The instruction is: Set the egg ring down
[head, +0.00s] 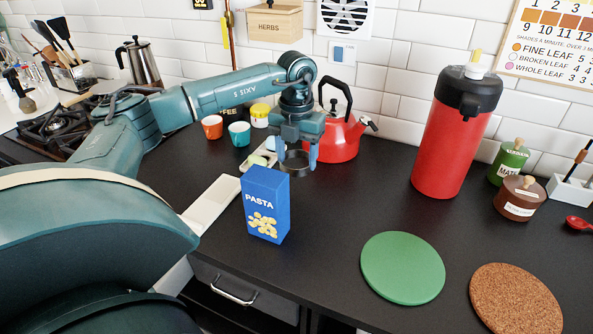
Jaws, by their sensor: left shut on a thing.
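My left gripper (294,153) hangs fingers-down from the arm that comes in from the left. It is shut on the egg ring (294,166), a small dark grey ring that shows between the fingertips. The ring is in front of the red kettle and just behind the top of the blue pasta box. It looks held above the dark worktop (345,210), but its exact height is hard to tell. My right gripper is not in view.
The blue pasta box (264,206) stands close in front of the gripper. A red kettle (338,138) is close behind it. A green round mat (402,268), a cork mat (515,300) and a red flask (450,145) are to the right. The worktop's middle is clear.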

